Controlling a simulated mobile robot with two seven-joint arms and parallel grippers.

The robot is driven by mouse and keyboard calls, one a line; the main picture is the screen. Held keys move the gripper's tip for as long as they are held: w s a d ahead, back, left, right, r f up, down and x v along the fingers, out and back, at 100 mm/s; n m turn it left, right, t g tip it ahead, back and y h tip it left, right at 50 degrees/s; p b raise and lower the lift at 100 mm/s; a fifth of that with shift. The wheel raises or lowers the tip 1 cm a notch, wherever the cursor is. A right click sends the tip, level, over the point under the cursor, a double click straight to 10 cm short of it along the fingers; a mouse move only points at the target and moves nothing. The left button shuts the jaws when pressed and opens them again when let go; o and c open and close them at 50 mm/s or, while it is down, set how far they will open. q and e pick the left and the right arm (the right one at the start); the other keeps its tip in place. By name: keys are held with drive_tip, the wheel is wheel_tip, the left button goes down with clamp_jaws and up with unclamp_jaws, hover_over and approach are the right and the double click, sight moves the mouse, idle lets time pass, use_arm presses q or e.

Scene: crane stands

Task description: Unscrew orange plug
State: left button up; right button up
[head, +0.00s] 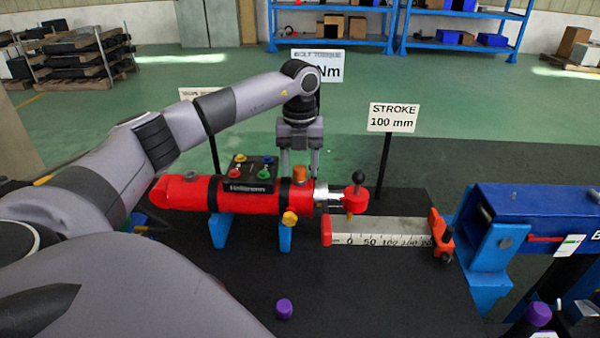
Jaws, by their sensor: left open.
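The orange plug (300,174) stands upright on top of the red cylinder (195,193), near its rod end. My left gripper (300,166) points straight down at the plug. Its two fingers are open, one on each side of the plug in this view. Whether the fingers touch the plug or stand behind it I cannot tell. My right gripper is not in view.
A black box with coloured knobs (250,172) sits on the cylinder, left of the plug. A yellow fitting (289,218) is on its front. A purple cap (284,308) stands on the dark table (370,295). The stroke sign (393,117) and ruler (385,231) are to the right.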

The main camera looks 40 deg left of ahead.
use_arm(q)
drive_tip(key=m, duration=1.2)
idle(0.3)
clamp_jaws()
drive_tip(key=shift+r, duration=0.15)
idle(0.5)
drive_tip(key=n, duration=0.3)
drive_tip(key=shift+n, duration=0.9)
